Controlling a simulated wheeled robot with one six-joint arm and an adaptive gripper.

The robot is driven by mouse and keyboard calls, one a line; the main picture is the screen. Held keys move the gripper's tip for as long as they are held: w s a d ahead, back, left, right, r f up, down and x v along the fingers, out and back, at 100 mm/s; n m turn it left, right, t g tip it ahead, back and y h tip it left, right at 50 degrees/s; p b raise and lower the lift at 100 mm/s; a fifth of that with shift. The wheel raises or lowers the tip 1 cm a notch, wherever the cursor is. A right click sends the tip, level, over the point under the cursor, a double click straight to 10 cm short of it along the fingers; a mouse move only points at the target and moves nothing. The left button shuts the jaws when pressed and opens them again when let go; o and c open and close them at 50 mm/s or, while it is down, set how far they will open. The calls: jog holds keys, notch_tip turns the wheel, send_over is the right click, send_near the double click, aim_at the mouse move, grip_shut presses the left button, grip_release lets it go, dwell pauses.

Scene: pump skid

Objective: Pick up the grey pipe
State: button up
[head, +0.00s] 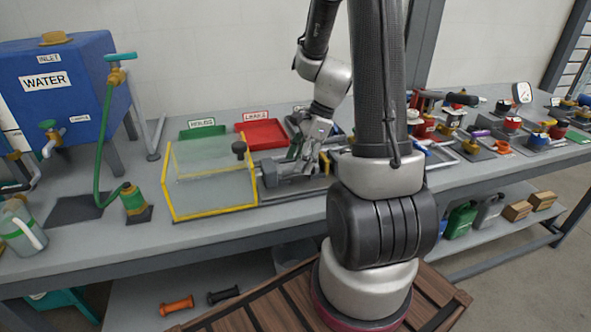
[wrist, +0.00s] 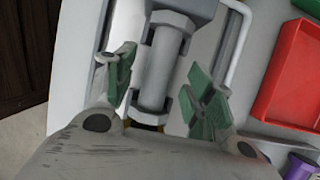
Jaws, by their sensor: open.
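A grey pipe-like cylinder (wrist: 156,80) with six-sided collars shows in the middle of the wrist view, and I take it to be the grey pipe. My gripper (wrist: 163,92) is open, with one green-padded finger to each side of it. A gap shows between each finger and the cylinder. In the head view my gripper (head: 303,160) points down over the grey fittings just right of the yellow-edged clear guard (head: 210,208). There my fingers and arm hide most of the pipe.
A red tray (head: 262,133) and a green tray (head: 203,132) lie behind the guard. A blue water tank (head: 62,95) and green hose stand at the left. Several valves and fittings crowd the bench at right. The red tray (wrist: 292,75) also shows in the wrist view.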

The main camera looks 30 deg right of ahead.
jog(key=shift+x, duration=0.9)
grip_shut()
jog(key=shift+r, duration=0.1)
